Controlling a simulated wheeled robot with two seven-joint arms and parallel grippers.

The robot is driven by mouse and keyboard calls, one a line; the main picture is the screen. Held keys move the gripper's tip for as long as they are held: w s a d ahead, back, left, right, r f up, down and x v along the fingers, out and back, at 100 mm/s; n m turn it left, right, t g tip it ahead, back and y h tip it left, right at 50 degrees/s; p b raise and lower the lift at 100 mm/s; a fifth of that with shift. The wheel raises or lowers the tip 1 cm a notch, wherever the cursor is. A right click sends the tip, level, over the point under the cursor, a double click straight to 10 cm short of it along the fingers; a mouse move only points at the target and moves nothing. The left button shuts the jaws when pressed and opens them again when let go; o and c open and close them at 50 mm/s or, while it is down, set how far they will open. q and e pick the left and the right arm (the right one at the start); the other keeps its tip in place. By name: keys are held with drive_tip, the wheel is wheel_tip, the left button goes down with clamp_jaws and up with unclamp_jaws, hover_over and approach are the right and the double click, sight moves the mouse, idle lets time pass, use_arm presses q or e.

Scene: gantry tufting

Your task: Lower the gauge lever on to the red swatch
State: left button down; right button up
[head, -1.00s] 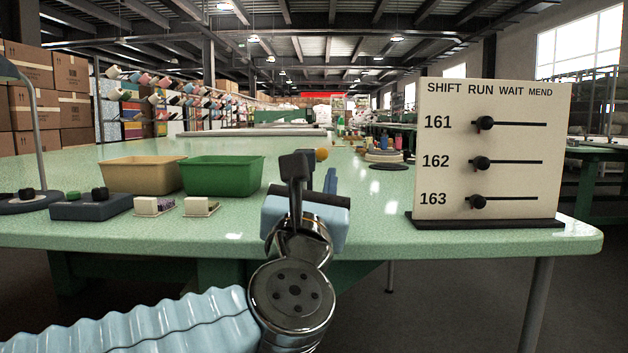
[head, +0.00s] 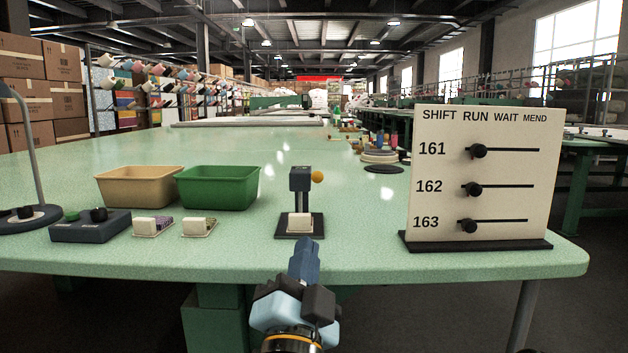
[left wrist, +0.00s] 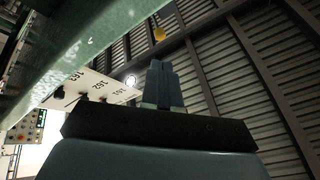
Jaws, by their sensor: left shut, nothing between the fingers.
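The gauge (head: 300,180) stands upright on a black base near the table's front edge. Its lever has an orange knob (head: 318,177) at the right side of the dark head, raised above the base. The knob also shows in the left wrist view (left wrist: 159,34). A pale, cream block (head: 300,222) sits on the gauge's base; I see no red swatch there. My left gripper (head: 305,243) is shut and empty, in front of and below the gauge, apart from it. Its closed fingers show in the left wrist view (left wrist: 163,68). My right gripper is not in view.
A tan bin (head: 138,187) and a green bin (head: 218,187) stand left of the gauge. Two small trays with pale blocks (head: 152,226) (head: 198,226) and a dark control box (head: 90,226) lie in front. A slider board (head: 480,175) stands at the right.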

use_arm(q)
drive_tip(key=m, duration=0.6)
drive_tip(key=m+p, duration=0.2)
drive_tip(key=m, duration=0.2)
approach(316, 181)
drive_tip(key=shift+h, duration=0.4)
drive_tip(key=x, duration=0.6)
drive_tip(key=shift+w+a+r, duration=0.1)
drive_tip(key=shift+w, duration=0.3)
